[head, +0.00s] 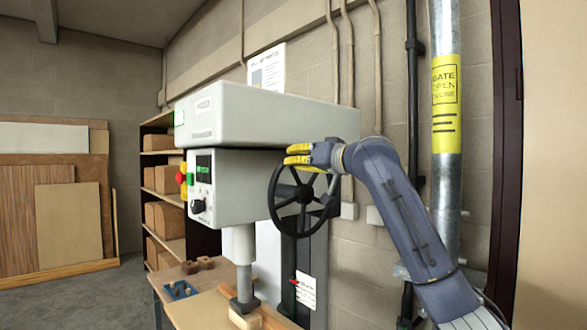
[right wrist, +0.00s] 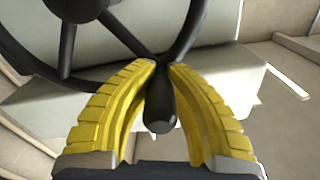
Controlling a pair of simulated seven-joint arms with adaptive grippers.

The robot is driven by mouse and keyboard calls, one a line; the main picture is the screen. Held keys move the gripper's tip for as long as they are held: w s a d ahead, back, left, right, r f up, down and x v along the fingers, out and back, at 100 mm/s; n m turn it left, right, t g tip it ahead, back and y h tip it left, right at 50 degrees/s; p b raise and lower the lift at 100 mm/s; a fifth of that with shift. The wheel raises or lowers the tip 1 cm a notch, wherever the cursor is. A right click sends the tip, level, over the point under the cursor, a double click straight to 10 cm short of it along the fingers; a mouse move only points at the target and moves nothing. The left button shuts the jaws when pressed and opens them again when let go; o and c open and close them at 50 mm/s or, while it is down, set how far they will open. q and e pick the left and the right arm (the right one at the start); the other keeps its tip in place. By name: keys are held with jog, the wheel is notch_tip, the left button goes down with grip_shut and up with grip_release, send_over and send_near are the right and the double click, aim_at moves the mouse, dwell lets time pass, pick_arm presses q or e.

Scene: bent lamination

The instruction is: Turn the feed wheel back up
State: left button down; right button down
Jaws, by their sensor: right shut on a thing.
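The feed wheel (head: 273,190) is a black spoked handwheel on the right side of a white machine (head: 270,112). My right gripper (head: 290,155) is at the top of the wheel, its yellow fingers pointing left. In the right wrist view the same gripper (right wrist: 164,68) is shut on the wheel's black handle (right wrist: 160,112), a knob standing out from the rim. The rim and spokes (right wrist: 67,45) show behind the fingertips. A grey spindle (head: 243,275) hangs from the machine, its foot at a wood piece (head: 246,318). My left gripper is not in view.
The control panel (head: 202,185) has a lit display, a red button and a black knob. A worktable (head: 195,312) holds small wood blocks and a blue tray (head: 180,290). A pipe with a yellow sign (head: 446,95) stands right, close behind my right arm.

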jog(key=w+d+r+m, duration=0.2)
jog(key=w+d+m, duration=0.3)
jog(key=m, duration=0.3)
jog(key=shift+w+d, duration=0.25)
jog(key=shift+d, duration=0.15)
dwell(0.3)
jog(key=c, duration=1.5)
grip_release()
jog(key=shift+w+d, duration=0.1)
jog(key=o, duration=0.3)
jog(key=shift+f, duration=0.15)
jog(key=shift+o, duration=0.2)
jog(key=v, duration=1.2)
